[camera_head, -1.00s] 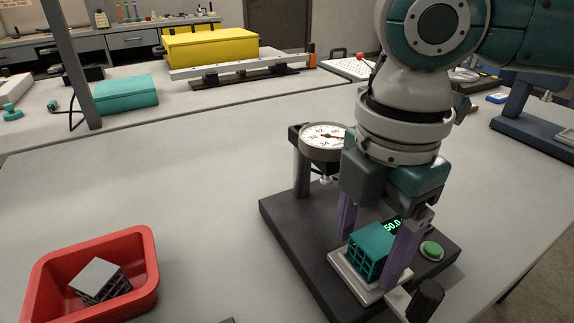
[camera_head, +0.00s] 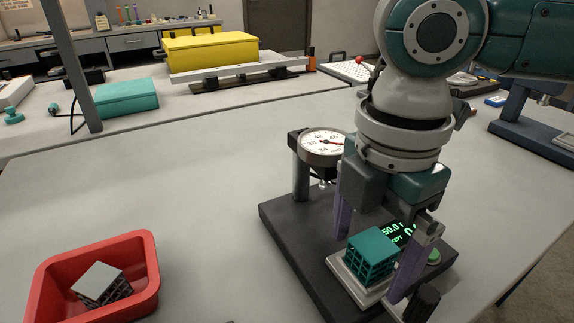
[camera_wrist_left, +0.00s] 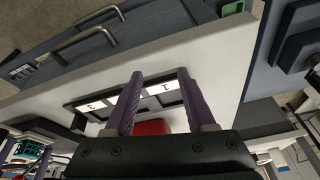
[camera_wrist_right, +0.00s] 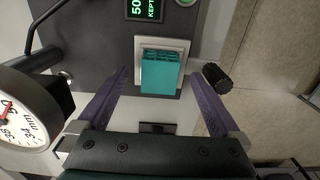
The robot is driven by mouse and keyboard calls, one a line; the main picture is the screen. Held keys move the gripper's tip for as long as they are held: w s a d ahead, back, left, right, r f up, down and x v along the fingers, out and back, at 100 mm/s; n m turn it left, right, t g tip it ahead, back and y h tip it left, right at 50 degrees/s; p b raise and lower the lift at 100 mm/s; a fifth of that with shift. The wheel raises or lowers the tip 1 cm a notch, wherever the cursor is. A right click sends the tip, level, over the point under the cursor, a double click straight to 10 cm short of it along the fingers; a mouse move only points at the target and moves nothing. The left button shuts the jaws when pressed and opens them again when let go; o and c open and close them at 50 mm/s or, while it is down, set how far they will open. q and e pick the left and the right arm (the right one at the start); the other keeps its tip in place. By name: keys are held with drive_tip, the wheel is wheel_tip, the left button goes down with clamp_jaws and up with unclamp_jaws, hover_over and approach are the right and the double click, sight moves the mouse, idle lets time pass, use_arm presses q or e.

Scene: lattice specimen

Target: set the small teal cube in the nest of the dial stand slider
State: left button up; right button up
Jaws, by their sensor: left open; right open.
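The teal lattice cube (camera_head: 371,254) sits on the pale slider (camera_head: 345,276) of the dial stand (camera_head: 292,222), between the fingers of my right gripper (camera_head: 375,254). In the right wrist view the cube (camera_wrist_right: 160,72) stands upright on the slider plate (camera_wrist_right: 183,45), with clear gaps to both open purple fingers (camera_wrist_right: 162,95). Whether it is seated fully in the nest cannot be told. The dial gauge (camera_head: 324,142) is to the left of the gripper. My left gripper (camera_wrist_left: 157,103) is open and empty in the left wrist view, away from the stand.
A black knob (camera_head: 424,301) is close to the right finger. A green-lit display (camera_head: 394,231) and green button (camera_head: 434,257) lie behind. The table's middle left is clear.

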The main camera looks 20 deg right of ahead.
sight(369, 248)
drive_tip(key=shift+r+p, duration=2.35)
drive_tip(key=shift+p, duration=0.3)
wheel_tip(369, 248, up, 10)
drive_tip(key=shift+p, duration=0.45)
drive_tip(key=shift+f, duration=0.1)
